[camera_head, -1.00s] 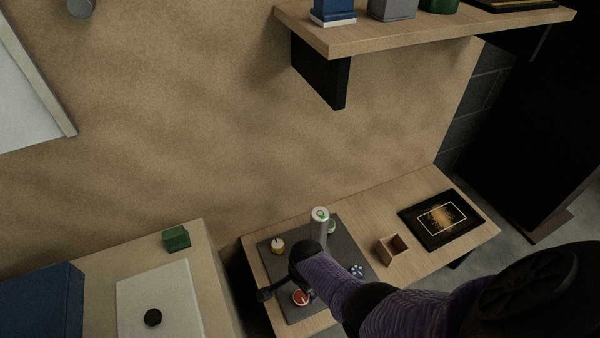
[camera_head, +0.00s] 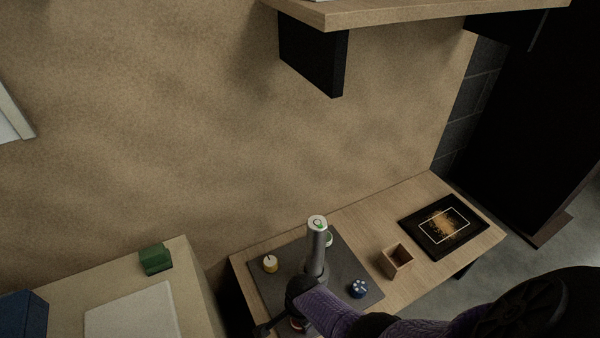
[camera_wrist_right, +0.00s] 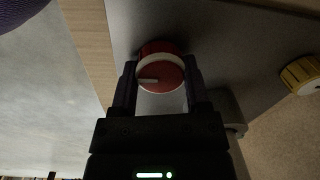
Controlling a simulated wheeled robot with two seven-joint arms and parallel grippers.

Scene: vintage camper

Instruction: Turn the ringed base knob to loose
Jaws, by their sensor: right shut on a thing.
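The red knob (camera_wrist_right: 160,76) with a white ring around its side stands on a dark grey plate. Its white pointer line points left in the wrist view. My right gripper (camera_wrist_right: 159,72) is shut on the red knob, with one finger on each side of it. In the head view the red knob (camera_head: 296,323) is mostly hidden by my right arm. A grey post (camera_head: 316,248) with a green ring mark on top rises from the plate (camera_head: 344,262). My left gripper is not in view.
A yellow knob (camera_head: 270,264), a blue dotted knob (camera_head: 358,289) and a green knob (camera_head: 329,240) share the plate. A small wooden box (camera_head: 397,261) and a black framed picture (camera_head: 443,226) lie to the right. A green block (camera_head: 155,259) sits on the left counter.

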